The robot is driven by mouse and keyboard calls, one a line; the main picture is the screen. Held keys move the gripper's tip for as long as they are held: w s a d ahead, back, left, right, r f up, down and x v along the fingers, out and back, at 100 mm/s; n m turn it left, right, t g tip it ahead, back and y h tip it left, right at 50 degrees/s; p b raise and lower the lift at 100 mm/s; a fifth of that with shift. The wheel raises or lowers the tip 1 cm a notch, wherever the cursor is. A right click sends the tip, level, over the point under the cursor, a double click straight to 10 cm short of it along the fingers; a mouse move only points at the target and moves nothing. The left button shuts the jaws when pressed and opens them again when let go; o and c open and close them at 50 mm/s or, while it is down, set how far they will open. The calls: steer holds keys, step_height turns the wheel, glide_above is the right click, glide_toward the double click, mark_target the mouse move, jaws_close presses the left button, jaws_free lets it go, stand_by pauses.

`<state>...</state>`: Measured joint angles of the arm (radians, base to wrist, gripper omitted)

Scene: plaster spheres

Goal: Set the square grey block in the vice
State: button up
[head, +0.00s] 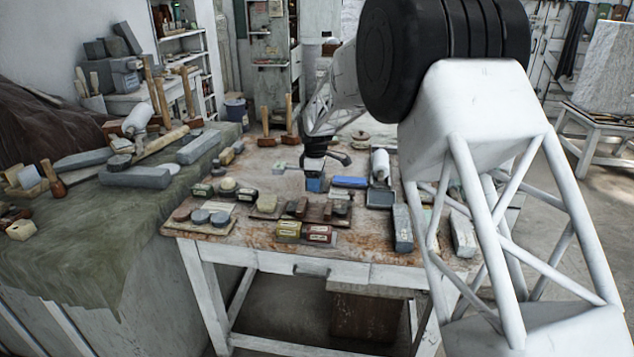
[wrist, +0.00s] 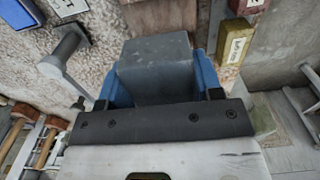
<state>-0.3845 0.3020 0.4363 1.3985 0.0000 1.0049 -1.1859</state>
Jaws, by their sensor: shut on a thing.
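My gripper (wrist: 160,85) has blue fingers and is shut on the square grey block (wrist: 155,70), which sits between them in the wrist view. In the head view my gripper (head: 315,184) points down over the middle of the worktable, and the block is hardly visible there. I cannot tell whether the block touches anything below it. I cannot make out the vice's jaws with certainty in either view.
The worktable (head: 205,245) carries several stones and boxes, among them a yellow box (head: 288,230) and a red box (head: 320,234) at the front. A blue box (head: 350,182) lies right of my gripper. Mallets (head: 290,115) stand behind. A cloth-covered bench (head: 90,235) is on the left.

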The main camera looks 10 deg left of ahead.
steer(key=shift+f, duration=0.15)
glide_above(315, 212)
steer(key=shift+f, duration=2.6)
steer(key=shift+f, duration=2.2)
stand_by(0.9)
steer(key=o, duration=1.2)
steer(key=shift+r, duration=0.1)
steer(key=shift+r, duration=1.85)
